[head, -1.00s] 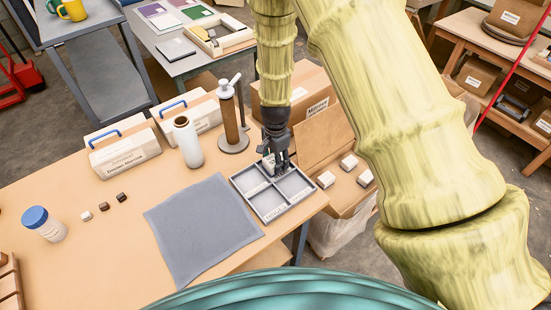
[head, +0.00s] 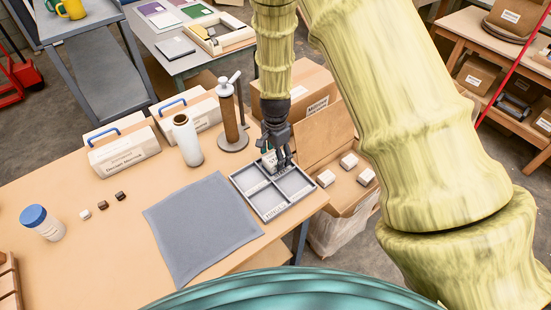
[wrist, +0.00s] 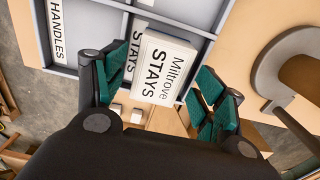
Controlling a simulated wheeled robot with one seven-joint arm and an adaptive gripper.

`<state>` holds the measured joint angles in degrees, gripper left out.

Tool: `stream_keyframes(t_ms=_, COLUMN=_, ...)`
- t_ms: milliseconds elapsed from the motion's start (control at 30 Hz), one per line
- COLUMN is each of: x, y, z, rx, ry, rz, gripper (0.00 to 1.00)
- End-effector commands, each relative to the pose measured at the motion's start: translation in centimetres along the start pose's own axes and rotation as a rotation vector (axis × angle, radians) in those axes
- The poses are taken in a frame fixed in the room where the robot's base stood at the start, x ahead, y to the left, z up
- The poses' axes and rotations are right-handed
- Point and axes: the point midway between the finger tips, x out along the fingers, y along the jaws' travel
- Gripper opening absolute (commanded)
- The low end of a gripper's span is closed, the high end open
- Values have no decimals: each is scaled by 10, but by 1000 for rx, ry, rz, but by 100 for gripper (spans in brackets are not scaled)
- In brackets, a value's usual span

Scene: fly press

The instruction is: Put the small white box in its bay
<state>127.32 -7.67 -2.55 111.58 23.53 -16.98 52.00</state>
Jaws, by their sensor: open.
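The small white box (wrist: 166,66), labelled "Miltrove STAYS", is between the fingers of my gripper (wrist: 168,72) in the wrist view. The fingers are open, with a gap visible at the right finger. In the head view the box (head: 268,158) shows beside my gripper (head: 277,162), at the far part of the grey divided tray (head: 270,217). The box overlaps the bay with the "STAYS" label (wrist: 113,75); I cannot tell whether it rests on the bay floor. The "HANDLES" label (wrist: 58,32) marks the adjoining bay.
A grey mat (head: 203,228) lies left of the tray. An open carton (head: 352,193) with several white boxes sits right. A blue-lidded jar (head: 43,223) stands far left.

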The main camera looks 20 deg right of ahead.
Motion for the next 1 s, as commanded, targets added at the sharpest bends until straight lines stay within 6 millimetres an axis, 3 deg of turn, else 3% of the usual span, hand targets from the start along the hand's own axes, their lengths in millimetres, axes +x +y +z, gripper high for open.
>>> stream_keyframes(t_ms=700, x=-84, y=0, z=0, rx=0, ry=2, rz=-3, gripper=70)
stream_keyframes(t_ms=1000, x=-102, y=0, z=0, rx=0, ry=0, rz=0, gripper=70)
